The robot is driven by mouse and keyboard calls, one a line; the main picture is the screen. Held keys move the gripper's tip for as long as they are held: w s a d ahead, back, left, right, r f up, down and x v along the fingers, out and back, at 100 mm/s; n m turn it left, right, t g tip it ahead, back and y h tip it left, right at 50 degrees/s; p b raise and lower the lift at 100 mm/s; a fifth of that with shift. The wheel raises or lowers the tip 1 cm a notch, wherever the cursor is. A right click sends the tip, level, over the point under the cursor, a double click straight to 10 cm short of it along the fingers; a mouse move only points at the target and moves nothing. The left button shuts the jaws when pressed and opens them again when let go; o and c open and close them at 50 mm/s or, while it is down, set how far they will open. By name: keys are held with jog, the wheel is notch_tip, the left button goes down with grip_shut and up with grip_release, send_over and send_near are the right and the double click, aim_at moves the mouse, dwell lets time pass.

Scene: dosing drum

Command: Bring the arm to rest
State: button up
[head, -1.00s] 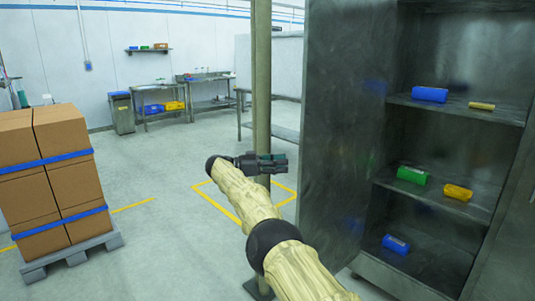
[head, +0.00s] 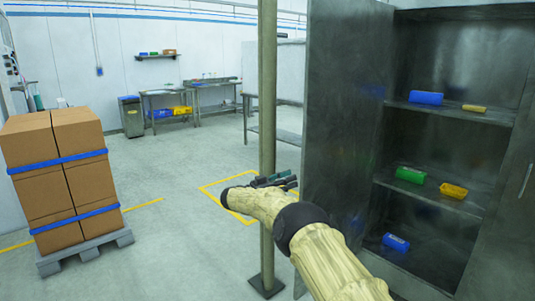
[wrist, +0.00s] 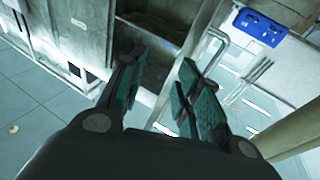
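My arm (head: 260,202) reaches out from the lower right of the head view, in front of the steel cabinet's open door. My gripper (head: 283,181) is at its far end, partly hidden behind the wrist. In the wrist view the two teal-padded fingers of the gripper (wrist: 160,82) stand apart, with nothing held between them.
A vertical post (head: 267,100) stands close to my gripper. The open cabinet door (head: 345,120) and shelves with small coloured items, such as a blue one (head: 426,98), are at right. Strapped boxes (head: 60,170) stand on a pallet at left. The floor between is clear.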

jog(key=s+d+f+n+t+y+p, duration=0.15)
jog(key=f+n+t+y, duration=0.3)
jog(key=f, duration=0.75)
jog(key=s+d+f+n+t+y+b, duration=0.15)
jog(key=f+n+t+y, duration=0.35)
jog(key=f, duration=0.6)
jog(key=s+d+f+n+g+y+p, duration=0.1)
jog(key=s+d+f+n+g+y, duration=0.15)
jog(key=s+f, duration=0.55)
jog(key=s+d+f+n+g+y+p, duration=0.1)
jog(key=s+f+n+y, duration=0.15)
jog(key=s+f, duration=0.6)
jog(key=s+d+f+g+y, duration=0.1)
jog(key=s+d+f+g, duration=0.15)
jog(key=s, duration=0.65)
jog(key=s+d+f+g+y, duration=0.1)
jog(key=s+f+g, duration=0.15)
jog(key=s, duration=0.65)
jog(key=s+d+f+g+y, duration=0.1)
jog(key=s+d+f, duration=0.15)
jog(key=s, duration=0.65)
jog(key=s+d+r+g, duration=0.1)
jog(key=s+r+g, duration=0.1)
jog(key=s, duration=1.1)
jog(key=s+d+r+m+g+y, duration=0.1)
jog(key=s+g, duration=0.3)
jog(key=s, duration=1)
jog(key=shift+s+d+r+g+p, duration=0.15)
jog(key=shift+s+r+g+p, duration=0.2)
jog(key=shift+r, duration=0.55)
